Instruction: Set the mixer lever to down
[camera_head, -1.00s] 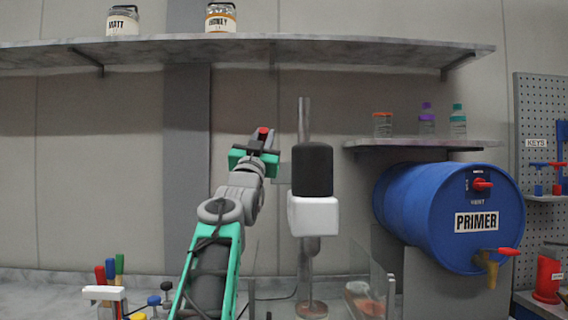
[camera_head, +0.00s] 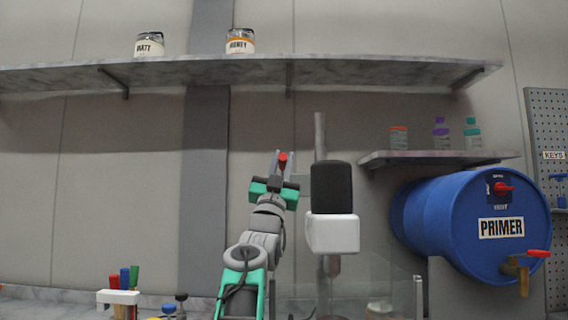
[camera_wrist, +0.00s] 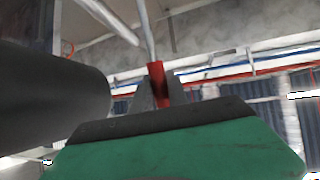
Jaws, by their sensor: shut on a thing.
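The mixer has a black motor housing (camera_head: 332,187) above a white block (camera_head: 332,233), on an upright metal pole (camera_head: 320,135). My gripper (camera_head: 281,160) is raised just left of the black housing in the head view. Its fingers are shut on a red grip (camera_head: 283,157), which I take to be the mixer lever's end. The wrist view shows this red grip (camera_wrist: 158,82) between the fingers (camera_wrist: 155,93), with a grey rod (camera_wrist: 145,30) running upward from it. The lever's joint with the mixer is hidden.
A long shelf (camera_head: 200,72) with two jars hangs above. A small shelf (camera_head: 435,158) with bottles and a blue primer drum (camera_head: 470,220) are at the right. Clear panels (camera_head: 390,285) stand below the mixer. Colored handles (camera_head: 123,280) stand at the lower left.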

